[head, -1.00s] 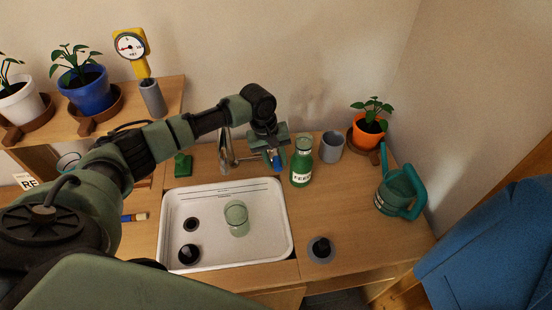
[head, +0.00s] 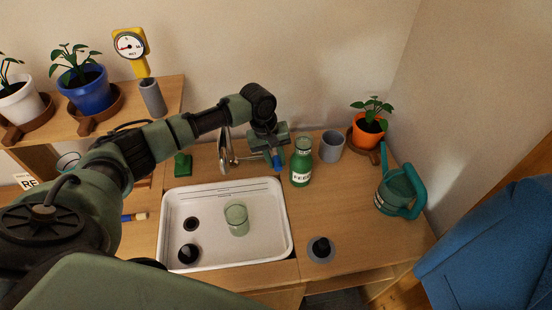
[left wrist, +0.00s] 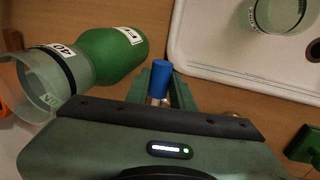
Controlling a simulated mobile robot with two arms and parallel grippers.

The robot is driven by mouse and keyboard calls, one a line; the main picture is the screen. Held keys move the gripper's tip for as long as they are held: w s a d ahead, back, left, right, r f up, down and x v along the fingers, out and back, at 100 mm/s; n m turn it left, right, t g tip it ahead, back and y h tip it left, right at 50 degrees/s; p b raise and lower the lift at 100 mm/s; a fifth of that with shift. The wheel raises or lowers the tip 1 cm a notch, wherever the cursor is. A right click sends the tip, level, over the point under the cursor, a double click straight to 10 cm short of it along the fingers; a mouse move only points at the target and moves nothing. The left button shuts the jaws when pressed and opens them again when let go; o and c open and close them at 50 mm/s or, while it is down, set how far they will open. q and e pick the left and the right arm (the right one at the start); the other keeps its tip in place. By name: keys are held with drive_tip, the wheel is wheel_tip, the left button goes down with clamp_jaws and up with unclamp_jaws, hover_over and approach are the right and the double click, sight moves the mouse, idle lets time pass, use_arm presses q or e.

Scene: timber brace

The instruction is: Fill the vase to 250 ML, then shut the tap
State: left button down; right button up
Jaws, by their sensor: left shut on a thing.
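A pale green glass vase (head: 237,220) stands in the white sink tray (head: 272,257); its rim also shows at the top right of the left wrist view (left wrist: 283,14). The metal tap (head: 225,150) rises behind the tray, left of my left gripper (head: 272,160). My left gripper is shut on the blue tap handle (head: 277,167), which shows between the fingers in the left wrist view (left wrist: 161,70). No water stream can be made out. The water level in the vase is too small to read. My right gripper is not in view.
A green feed bottle (head: 301,170) stands close right of my left gripper, with a grey cup (head: 331,147) beyond it. A teal watering can (head: 398,191) and an orange plant pot (head: 368,130) are further right. A black plug (head: 188,254) lies in the tray.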

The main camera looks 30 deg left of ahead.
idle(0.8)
use_arm(q)
drive_tip(key=r+g+p, duration=0.1)
drive_tip(key=p, duration=0.2)
drive_tip(key=shift+w+r+h, duration=0.1)
drive_tip(key=shift+r+h, duration=0.15)
drive_tip(key=shift+h, duration=0.15)
drive_tip(key=shift+w+a+p, duration=0.1)
drive_tip(key=shift+a+p, duration=0.1)
drive_tip(key=shift+p, duration=0.15)
drive_tip(key=shift+g, duration=0.3)
drive_tip(key=shift+f, duration=0.1)
drive_tip(key=c, duration=1.5)
unclamp_jaws()
